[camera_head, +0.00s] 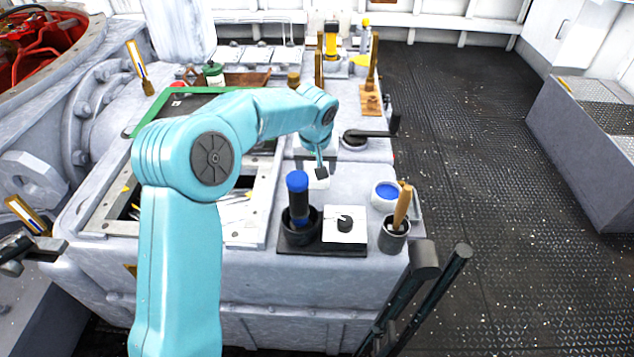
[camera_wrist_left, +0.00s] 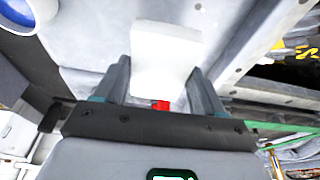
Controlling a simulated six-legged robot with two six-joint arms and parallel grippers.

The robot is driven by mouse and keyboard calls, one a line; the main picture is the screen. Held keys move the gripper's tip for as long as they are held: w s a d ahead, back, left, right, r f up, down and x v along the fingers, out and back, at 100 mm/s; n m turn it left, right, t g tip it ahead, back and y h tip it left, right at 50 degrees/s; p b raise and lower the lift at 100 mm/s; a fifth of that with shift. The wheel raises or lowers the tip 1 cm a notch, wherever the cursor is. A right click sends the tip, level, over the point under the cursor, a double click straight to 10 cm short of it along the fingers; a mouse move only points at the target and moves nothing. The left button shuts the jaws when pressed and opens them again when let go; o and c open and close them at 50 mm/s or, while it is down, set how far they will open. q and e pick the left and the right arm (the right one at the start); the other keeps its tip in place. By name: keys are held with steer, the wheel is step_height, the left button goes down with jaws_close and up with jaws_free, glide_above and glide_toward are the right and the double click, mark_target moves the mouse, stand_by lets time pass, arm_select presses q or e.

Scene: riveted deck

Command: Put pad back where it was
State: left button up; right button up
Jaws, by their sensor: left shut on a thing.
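My left gripper (camera_head: 321,170) comes over the bench at the end of the teal arm. It is shut on a white pad (camera_head: 316,183), which shows small and partly hidden beneath it. In the left wrist view the pad (camera_wrist_left: 165,45) sits between the two fingers of the left gripper (camera_wrist_left: 162,88), with its wide end outward. A dark tray (camera_head: 290,247) lies in front of it, bearing a black cup with a blue-handled tool (camera_head: 298,200) and a white square block with a black knob (camera_head: 344,226). I do not make out my right gripper.
A white dish with blue contents (camera_head: 386,194) and a dark cup with a wooden-handled tool (camera_head: 395,233) stand right of the tray. A framed opening (camera_head: 247,205) lies left. Dark bars (camera_head: 425,285) rise at the front right. Wooden-handled items (camera_head: 371,75) stand farther back.

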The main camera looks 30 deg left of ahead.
mark_target(316, 192)
arm_select(q)
step_height(316, 192, down, 6)
steer(key=shift+w+r+b, duration=0.1)
steer(key=shift+r+b, duration=0.15)
steer(key=shift+b, duration=0.1)
steer(key=shift+f, duration=0.15)
steer(key=o, duration=0.9)
steer(key=shift+o, duration=0.2)
